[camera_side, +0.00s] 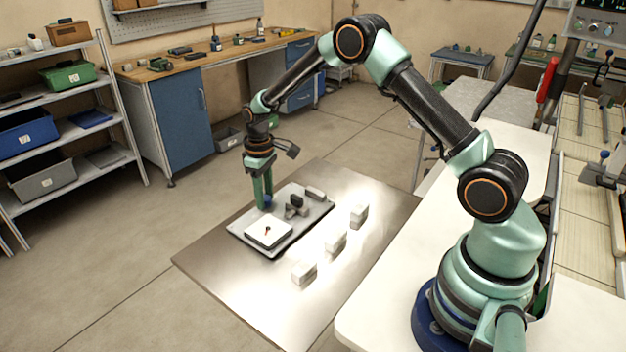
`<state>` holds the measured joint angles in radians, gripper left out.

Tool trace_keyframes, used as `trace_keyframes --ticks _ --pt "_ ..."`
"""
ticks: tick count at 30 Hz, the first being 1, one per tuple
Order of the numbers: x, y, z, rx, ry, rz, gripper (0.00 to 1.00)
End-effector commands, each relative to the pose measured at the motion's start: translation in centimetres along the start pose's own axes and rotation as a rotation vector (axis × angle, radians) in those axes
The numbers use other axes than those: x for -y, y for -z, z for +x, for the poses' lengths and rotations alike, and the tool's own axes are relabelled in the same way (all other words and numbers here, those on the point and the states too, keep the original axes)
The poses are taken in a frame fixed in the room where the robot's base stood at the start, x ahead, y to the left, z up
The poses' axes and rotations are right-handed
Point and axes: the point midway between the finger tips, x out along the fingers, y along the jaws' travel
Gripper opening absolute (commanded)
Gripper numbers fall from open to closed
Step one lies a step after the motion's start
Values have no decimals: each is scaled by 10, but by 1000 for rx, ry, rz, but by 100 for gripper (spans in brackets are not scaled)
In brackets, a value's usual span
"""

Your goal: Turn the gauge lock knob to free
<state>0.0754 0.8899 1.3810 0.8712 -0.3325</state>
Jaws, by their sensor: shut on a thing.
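My gripper (264,204) points straight down at the back left of a grey tray (281,243). Its green fingers are shut on a small blue knob (267,200), which shows only in part between the fingertips. Which way the knob is turned cannot be told. In front of it on the tray is a white square gauge-like box (262,234) with a small red and dark mark on top. To the right stands a dark rounded part (297,201) on grey blocks.
Three pale blocks, front (304,272), middle (336,241) and back (359,212), stand in a row on the metal plate (230,282) right of the tray. The plate's front left is clear.

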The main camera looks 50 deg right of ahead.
Motion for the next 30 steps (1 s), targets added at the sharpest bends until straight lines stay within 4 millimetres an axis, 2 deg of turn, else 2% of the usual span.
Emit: trace_keyframes --ticks 9,10,12,23,26,30 --pt "0 1 -1 -3 -1 -3 0" --pt "0 1 -1 -3 -1 -3 47" --pt "0 1 -1 -3 -1 -2 70" --pt "0 1 -3 -2 -1 -1 70" --pt "0 1 -12 -3 -1 -1 70" --pt "0 2 -37 -6 -2 -1 70"
